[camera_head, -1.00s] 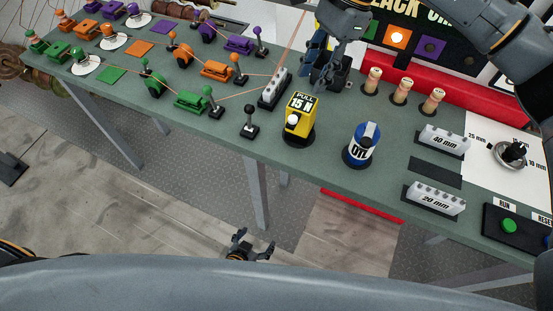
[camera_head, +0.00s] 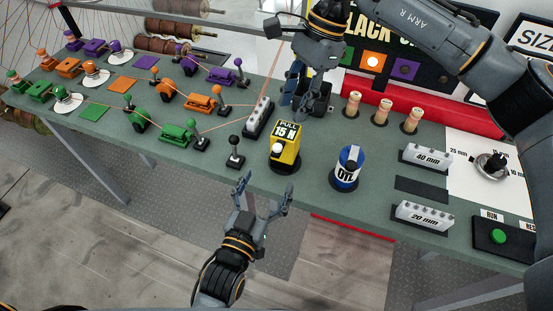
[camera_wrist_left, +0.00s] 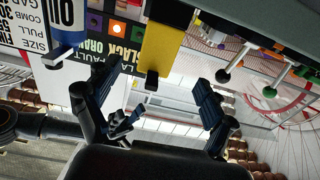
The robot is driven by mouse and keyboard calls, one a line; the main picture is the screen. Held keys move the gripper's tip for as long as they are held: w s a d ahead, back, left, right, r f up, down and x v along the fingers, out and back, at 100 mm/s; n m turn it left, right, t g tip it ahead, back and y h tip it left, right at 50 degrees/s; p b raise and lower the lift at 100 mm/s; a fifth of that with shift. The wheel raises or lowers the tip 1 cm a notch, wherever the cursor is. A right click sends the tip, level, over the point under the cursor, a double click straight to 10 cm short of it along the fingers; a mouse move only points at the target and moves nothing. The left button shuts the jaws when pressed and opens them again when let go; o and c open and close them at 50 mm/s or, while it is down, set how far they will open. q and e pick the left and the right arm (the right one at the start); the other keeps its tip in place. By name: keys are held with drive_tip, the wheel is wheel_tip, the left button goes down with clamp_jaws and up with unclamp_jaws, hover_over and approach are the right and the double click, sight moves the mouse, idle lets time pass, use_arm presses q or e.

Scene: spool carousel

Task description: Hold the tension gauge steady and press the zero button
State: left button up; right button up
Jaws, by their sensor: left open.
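The tension gauge (camera_head: 292,156) is a yellow box marked "PULL 15 N" on a dark round base, standing upright near the table's front edge. A white round knob shows on its front face; I see no zero label. My left gripper (camera_head: 265,187) is open and empty, in front of the table edge, below and left of the gauge. In the left wrist view the yellow gauge (camera_wrist_left: 162,45) lies ahead, between the spread fingers (camera_wrist_left: 155,83) but apart from them.
A blue and white oil can (camera_head: 346,170) stands right of the gauge. A black-knobbed lever (camera_head: 234,152) stands to its left. A tensioned thread runs past the grey block (camera_head: 259,116). Size blocks and a green run button (camera_head: 498,236) are at the right. The floor in front is clear.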

sight(285, 146)
use_arm(q)
drive_tip(key=x, duration=1.2)
drive_tip(key=shift+c, duration=0.4)
drive_tip(key=c, duration=1.4)
use_arm(e)
clamp_jaws()
use_arm(q)
drive_tip(key=shift+f, duration=0.1)
